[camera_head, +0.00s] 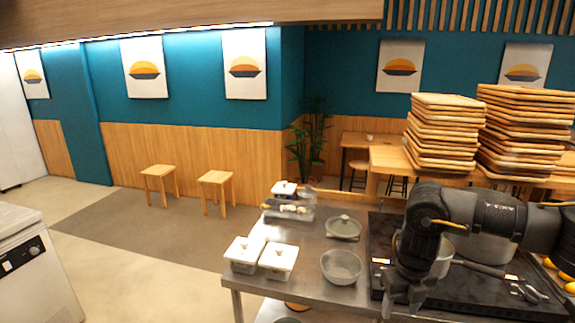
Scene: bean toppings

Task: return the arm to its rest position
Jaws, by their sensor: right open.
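My right arm (470,212) comes in from the right edge and reaches over the counter's right part. It bends down at the wrist. My right gripper (403,298) points down, open, over the near edge of the dark cooktop. Nothing shows between its fingers. The arm hides part of the cooktop and of a pot (485,248) behind it. My left gripper is not in view.
Tall stacks of wooden trays (446,135) (522,130) stand behind the arm. Open floor lies left.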

